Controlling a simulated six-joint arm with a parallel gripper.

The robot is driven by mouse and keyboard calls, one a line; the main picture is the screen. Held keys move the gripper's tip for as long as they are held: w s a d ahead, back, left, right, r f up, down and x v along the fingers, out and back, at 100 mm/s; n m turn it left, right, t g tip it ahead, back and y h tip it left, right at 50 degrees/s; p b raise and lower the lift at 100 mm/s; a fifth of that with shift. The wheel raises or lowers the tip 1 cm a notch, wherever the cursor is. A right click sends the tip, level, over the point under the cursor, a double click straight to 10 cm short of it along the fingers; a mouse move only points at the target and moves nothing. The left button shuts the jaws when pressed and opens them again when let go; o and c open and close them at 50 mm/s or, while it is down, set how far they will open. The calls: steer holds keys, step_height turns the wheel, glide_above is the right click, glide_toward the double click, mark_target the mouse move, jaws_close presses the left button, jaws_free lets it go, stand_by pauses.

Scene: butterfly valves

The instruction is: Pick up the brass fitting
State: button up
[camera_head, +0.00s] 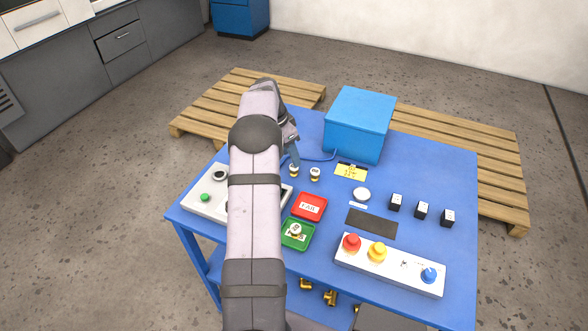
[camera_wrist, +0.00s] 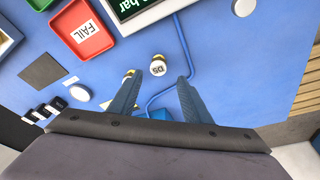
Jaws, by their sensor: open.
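Two small brass fittings with white caps stand on the blue table near my gripper. One brass fitting (camera_head: 294,170) is just below my fingertips, and a second brass fitting (camera_head: 314,173) is to its right. In the wrist view, a fitting marked "D5" (camera_wrist: 158,67) shows between the two fingers, and the other (camera_wrist: 129,74) is partly hidden by the left finger. My gripper (camera_head: 293,157) is open with nothing held; its fingers (camera_wrist: 159,80) also show in the wrist view. Another white-capped fitting (camera_head: 295,230) sits in the green tray (camera_head: 299,246).
A red FAIL tray (camera_head: 309,206) lies beside the green tray. A blue box (camera_head: 358,123) with a cable stands at the back. A button panel (camera_head: 389,266), black switches (camera_head: 422,210) and a white disc (camera_head: 362,194) are to the right. Larger brass parts (camera_head: 329,297) lie below the tabletop.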

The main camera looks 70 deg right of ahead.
mark_target(293, 167)
steer(key=shift+a+p+x, duration=0.2)
steer(key=shift+p+x, duration=0.45)
steer(key=shift+x, duration=0.25)
steer(key=shift+a+p+x, duration=0.2)
steer(key=shift+p+x, duration=0.4)
steer(key=shift+x, duration=1.3)
jaws_close()
